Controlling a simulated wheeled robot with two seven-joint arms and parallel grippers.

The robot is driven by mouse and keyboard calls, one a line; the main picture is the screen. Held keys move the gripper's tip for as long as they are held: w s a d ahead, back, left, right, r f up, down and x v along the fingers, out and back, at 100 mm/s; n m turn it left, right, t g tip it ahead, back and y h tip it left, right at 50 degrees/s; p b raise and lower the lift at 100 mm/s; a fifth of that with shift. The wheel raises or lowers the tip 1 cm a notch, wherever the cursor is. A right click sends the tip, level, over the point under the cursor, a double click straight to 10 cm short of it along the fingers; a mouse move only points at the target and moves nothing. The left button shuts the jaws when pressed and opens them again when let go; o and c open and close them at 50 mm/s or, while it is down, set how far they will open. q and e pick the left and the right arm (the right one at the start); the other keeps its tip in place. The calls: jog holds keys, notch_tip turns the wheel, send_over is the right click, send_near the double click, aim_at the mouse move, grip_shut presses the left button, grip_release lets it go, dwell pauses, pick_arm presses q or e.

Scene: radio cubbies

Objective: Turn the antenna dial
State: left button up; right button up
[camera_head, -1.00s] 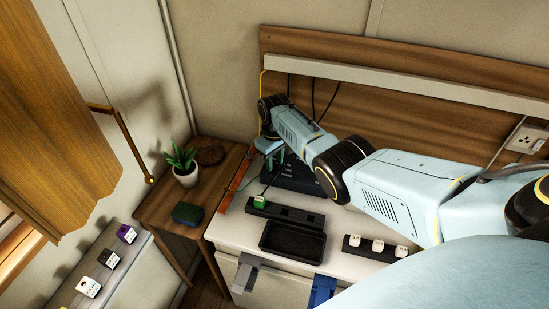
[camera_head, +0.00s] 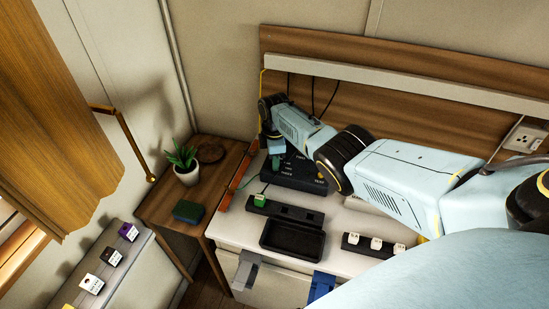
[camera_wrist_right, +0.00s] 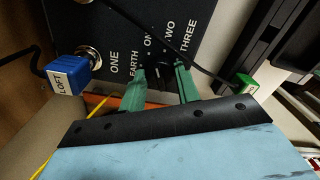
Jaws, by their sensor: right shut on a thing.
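The antenna box (camera_head: 300,174) is black and stands at the back of the white cabinet, partly behind my right arm. In the right wrist view its black face (camera_wrist_right: 115,40) carries the words ONE, EARTH, TWO and THREE. My right gripper (camera_head: 275,160) is at the box's front left. In the wrist view its green fingers (camera_wrist_right: 161,82) are shut on the small dark antenna dial (camera_wrist_right: 157,70), one on each side. The dial is dim and partly covered, so its exact setting is unclear. My left gripper is not in view.
A blue plug marked LOFT (camera_wrist_right: 68,75) is at the box's left in the wrist view, with a green plug (camera_wrist_right: 245,83) at right. A black tray (camera_head: 292,241) and white cubes (camera_head: 376,243) are in front. A potted plant (camera_head: 184,165) stands left.

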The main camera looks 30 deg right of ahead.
jog(key=n, duration=0.6)
jog(key=shift+n, duration=0.3)
jog(key=n+b, duration=0.1)
jog(key=n, duration=0.5)
jog(key=shift+n, duration=0.3)
jog(key=o, duration=1)
notch_tip(320, 180, up, 13)
jog(key=shift+r+p, duration=0.2)
jog(key=shift+p, duration=0.8)
